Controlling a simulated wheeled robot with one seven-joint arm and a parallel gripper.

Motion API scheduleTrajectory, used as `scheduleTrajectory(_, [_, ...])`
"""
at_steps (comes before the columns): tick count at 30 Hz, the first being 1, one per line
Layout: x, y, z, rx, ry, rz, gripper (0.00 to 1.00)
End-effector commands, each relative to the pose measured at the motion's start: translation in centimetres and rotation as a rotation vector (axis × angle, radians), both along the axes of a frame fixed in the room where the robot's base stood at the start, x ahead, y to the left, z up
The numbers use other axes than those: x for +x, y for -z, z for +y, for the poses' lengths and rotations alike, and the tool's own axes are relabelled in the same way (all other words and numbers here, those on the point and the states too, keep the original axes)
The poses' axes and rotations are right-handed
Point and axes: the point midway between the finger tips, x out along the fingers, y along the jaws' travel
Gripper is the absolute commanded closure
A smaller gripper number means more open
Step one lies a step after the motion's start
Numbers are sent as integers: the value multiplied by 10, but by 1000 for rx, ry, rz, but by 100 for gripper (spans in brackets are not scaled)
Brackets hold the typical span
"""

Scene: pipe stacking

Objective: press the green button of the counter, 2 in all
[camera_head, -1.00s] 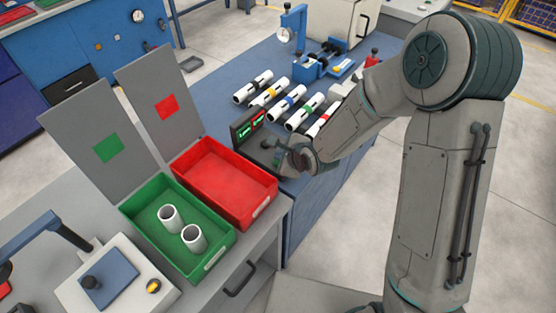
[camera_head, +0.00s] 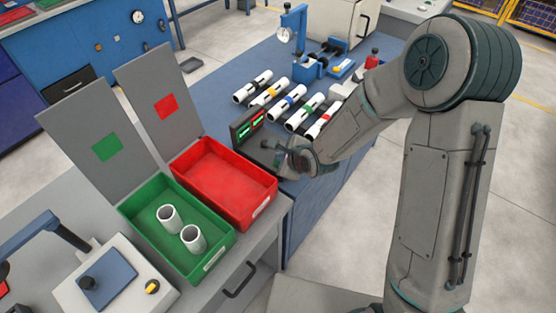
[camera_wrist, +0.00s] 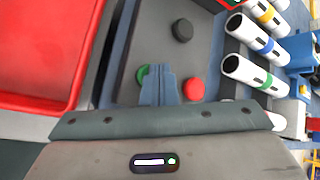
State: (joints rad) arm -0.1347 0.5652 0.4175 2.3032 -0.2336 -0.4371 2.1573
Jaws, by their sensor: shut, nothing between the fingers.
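The counter (camera_head: 262,150) is a dark grey box on the blue bench, with an upright display (camera_head: 247,125) showing green and red digits too small to read. In the wrist view its top carries a green button (camera_wrist: 141,76), a red button (camera_wrist: 193,90) and a black knob (camera_wrist: 182,30). My gripper (camera_wrist: 160,70) is shut and empty, its fingertips over the counter beside the green button and hiding part of it. I cannot tell whether they touch the button. In the head view my gripper (camera_head: 281,157) is at the counter's right end; the buttons are hard to make out.
A red bin (camera_head: 268,198) and a green bin (camera_head: 227,238) holding two white pipes stand left of the counter. Several white pipes with coloured bands, one of them a blue-banded pipe (camera_head: 288,104), lie behind it. A blue fixture (camera_head: 310,70) stands farther back.

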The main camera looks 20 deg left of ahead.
Motion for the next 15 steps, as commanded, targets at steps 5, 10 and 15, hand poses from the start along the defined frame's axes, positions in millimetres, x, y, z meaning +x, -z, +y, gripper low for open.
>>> scheduleTrajectory(5, [0,-1,0,-1,1,1,100])
scheduleTrajectory(10, [0,-10,0,-1,1,1,100])
scheduleTrajectory(15, [0,-18,0,-1,1,1,100])
